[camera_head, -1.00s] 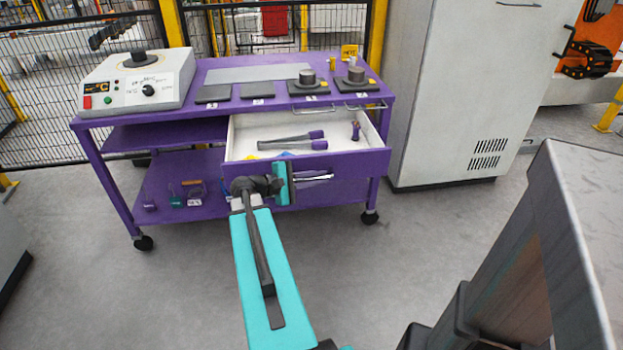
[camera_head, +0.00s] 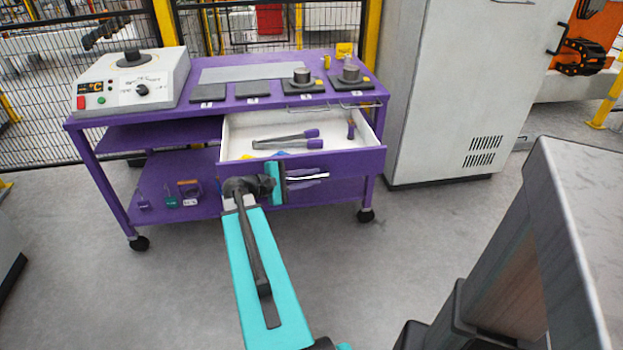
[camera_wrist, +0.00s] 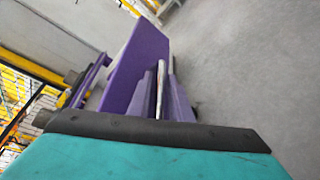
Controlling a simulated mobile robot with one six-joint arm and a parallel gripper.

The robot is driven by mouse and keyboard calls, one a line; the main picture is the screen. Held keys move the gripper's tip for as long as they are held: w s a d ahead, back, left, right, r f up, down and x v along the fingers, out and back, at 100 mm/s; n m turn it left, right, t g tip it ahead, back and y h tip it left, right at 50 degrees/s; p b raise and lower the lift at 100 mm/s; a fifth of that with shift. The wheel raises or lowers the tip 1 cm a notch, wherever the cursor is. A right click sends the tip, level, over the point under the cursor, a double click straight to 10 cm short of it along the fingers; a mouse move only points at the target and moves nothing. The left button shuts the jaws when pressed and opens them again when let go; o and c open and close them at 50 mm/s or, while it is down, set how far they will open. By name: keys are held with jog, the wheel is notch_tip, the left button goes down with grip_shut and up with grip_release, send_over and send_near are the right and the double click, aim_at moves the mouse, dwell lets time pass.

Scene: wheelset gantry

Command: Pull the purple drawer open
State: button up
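The purple drawer (camera_head: 345,163) in the purple cart stands pulled out, its white inside showing. In the wrist view its front (camera_wrist: 141,62) is a large purple panel. A thin silver handle (camera_head: 310,178) runs along the front and also shows in the wrist view (camera_wrist: 160,88). My gripper (camera_head: 300,182) is at this handle. In the wrist view, purple-looking fingers (camera_wrist: 161,100) lie on both sides of the bar, with narrow gaps; they look open around it. Contact at the fingertips cannot be made out.
Two purple-ended tools (camera_head: 289,140) and a small upright purple item (camera_head: 351,130) are in the drawer. The cart top (camera_head: 330,86) carries a control box (camera_head: 135,84) and several pads. A grey cabinet (camera_head: 445,100) stands close right. The floor (camera_head: 420,240) in front is clear.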

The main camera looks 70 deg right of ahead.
jog(key=v, duration=1.3)
jog(key=shift+w+a+p, duration=0.1)
jog(key=shift+w+p, duration=0.05)
jog(key=shift+p, duration=0.15)
jog(key=w+a+f+n+t+p, duration=0.2)
jog(key=w+a+f+n+p, duration=0.1)
jog(key=a+f, duration=0.55)
jog(key=w+a+f+n+t+p, duration=0.2)
jog(key=w+a+f+n+p, duration=0.1)
jog(key=a+f, duration=0.55)
jog(key=s+a+f+m+y+p, duration=0.1)
jog(key=s+a+f+y, duration=0.2)
jog(key=a+f, duration=0.3)
jog(key=s+a+f+m+y+p, duration=0.1)
jog(key=s+a+f+y, duration=0.3)
jog(key=a, duration=1.2)
jog(key=s+a+f+m+y+p, duration=0.2)
jog(key=s+a+f+y, duration=0.2)
jog(key=a+f, duration=0.4)
jog(key=shift+a+m+y, duration=0.4)
jog(key=shift+a+y, duration=0.2)
jog(key=shift+a, duration=0.9)
